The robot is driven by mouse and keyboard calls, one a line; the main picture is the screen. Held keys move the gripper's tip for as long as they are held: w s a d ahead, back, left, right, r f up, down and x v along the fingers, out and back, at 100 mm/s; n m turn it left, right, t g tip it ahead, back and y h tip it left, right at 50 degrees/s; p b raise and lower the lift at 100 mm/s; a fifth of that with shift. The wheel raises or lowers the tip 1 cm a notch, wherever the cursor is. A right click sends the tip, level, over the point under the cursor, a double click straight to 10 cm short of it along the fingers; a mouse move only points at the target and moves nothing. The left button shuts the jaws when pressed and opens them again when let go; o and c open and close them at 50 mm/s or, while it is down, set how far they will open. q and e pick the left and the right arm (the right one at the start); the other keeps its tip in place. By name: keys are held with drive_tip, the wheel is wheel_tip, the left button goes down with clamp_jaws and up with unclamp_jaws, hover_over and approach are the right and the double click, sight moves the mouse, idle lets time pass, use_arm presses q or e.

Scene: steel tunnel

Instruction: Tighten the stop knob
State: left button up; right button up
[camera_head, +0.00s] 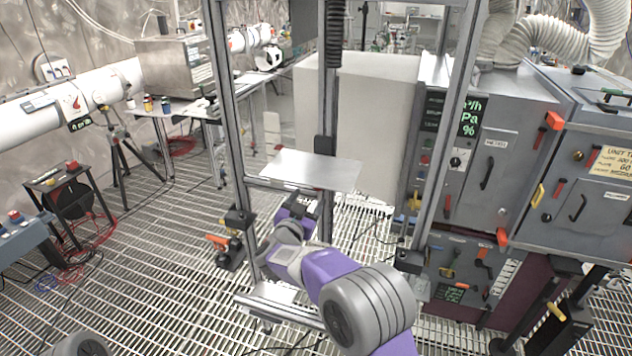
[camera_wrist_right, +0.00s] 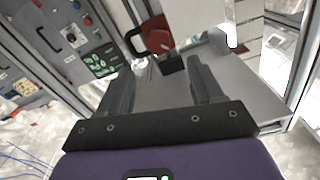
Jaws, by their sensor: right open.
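I cannot pick out the stop knob for certain in either view. My right gripper (camera_head: 300,206) reaches into an upright metal frame (camera_head: 225,90), just below the thin grey plate (camera_head: 310,168) fixed across it. In the right wrist view its two dark fingers (camera_wrist_right: 161,66) are apart, with nothing held between them. A small black block (camera_wrist_right: 172,63) shows beyond the fingertips, with a red part (camera_wrist_right: 155,36) behind it. Whether either belongs to the knob I cannot tell. My left gripper is out of view.
Black clamp-like fittings sit low on the left post (camera_head: 238,218) and right post (camera_head: 408,260). Grey cabinets with switches and handles (camera_head: 490,165) stand close on the right. A large white block (camera_head: 375,115) is behind the frame. The grating floor (camera_head: 165,260) is mostly open on the left.

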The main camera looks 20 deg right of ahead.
sight(317, 189)
drive_tip(key=x, duration=0.7)
drive_tip(key=shift+f, duration=0.15)
drive_tip(key=c, duration=1.1)
drive_tip(key=shift+o, duration=0.2)
drive_tip(key=shift+m+b, duration=0.35)
drive_tip(key=shift+m, duration=0.05)
drive_tip(key=m+b, duration=0.2)
drive_tip(key=m, duration=0.1)
drive_tip(key=shift+d+f+m, duration=0.1)
drive_tip(key=shift+f+m, duration=0.05)
drive_tip(key=shift+m, duration=0.15)
drive_tip(key=shift+m+b, duration=0.95)
drive_tip(key=shift+m, duration=0.95)
